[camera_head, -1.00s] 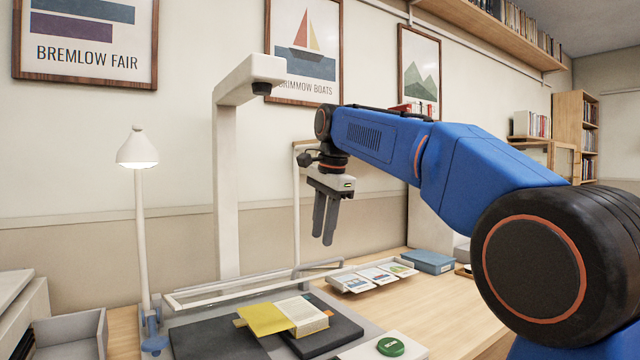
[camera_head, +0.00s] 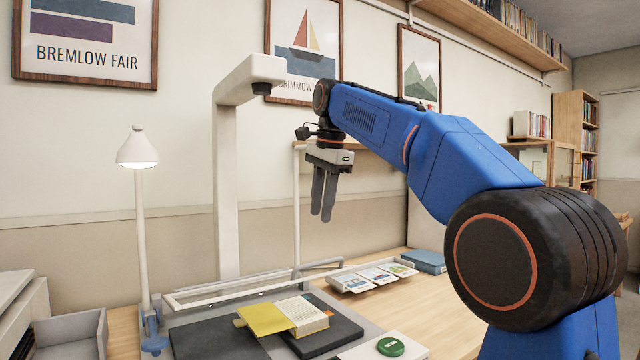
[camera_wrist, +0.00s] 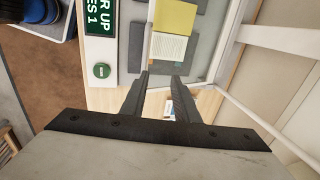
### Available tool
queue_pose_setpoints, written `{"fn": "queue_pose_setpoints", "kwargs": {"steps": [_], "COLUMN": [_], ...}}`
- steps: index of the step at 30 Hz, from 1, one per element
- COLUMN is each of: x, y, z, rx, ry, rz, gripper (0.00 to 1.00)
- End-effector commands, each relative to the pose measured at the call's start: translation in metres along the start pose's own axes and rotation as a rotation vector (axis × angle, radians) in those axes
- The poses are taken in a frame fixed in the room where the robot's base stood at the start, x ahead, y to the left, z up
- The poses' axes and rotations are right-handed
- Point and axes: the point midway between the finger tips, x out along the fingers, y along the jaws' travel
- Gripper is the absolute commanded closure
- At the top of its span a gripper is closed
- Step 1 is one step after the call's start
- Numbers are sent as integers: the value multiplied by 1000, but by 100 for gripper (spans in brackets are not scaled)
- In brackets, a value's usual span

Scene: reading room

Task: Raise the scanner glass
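The book scanner has a white upright column (camera_head: 228,190) with an overhead arm (camera_head: 250,78). Its pale glass frame (camera_head: 225,294) shows low at the back of the cradle; the pane is hard to make out. An open book with a yellow cover (camera_head: 265,317) lies on the dark cradle pads (camera_head: 335,335). It also shows in the wrist view (camera_wrist: 170,45). My gripper (camera_head: 322,217) hangs fingers down, well above and behind the cradle, right of the column. In the wrist view my gripper (camera_wrist: 162,77) has its fingers apart with nothing between them.
A lit lamp (camera_head: 138,150) stands left. A green button (camera_head: 391,346) sits at the front right, beside a green sign (camera_wrist: 100,20) in the wrist view. A card tray (camera_head: 372,277) and a blue box (camera_head: 425,262) lie at right. The air around my gripper is clear.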

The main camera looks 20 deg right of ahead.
Motion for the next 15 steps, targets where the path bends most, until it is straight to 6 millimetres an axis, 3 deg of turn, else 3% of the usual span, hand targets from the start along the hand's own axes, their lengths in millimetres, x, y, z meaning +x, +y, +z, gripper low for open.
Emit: {"fn": "queue_pose_setpoints", "kwargs": {"steps": [15], "x": [-27], "y": [-10], "z": [0], "rx": [0], "ry": [0], "rz": [1], "gripper": [72]}}
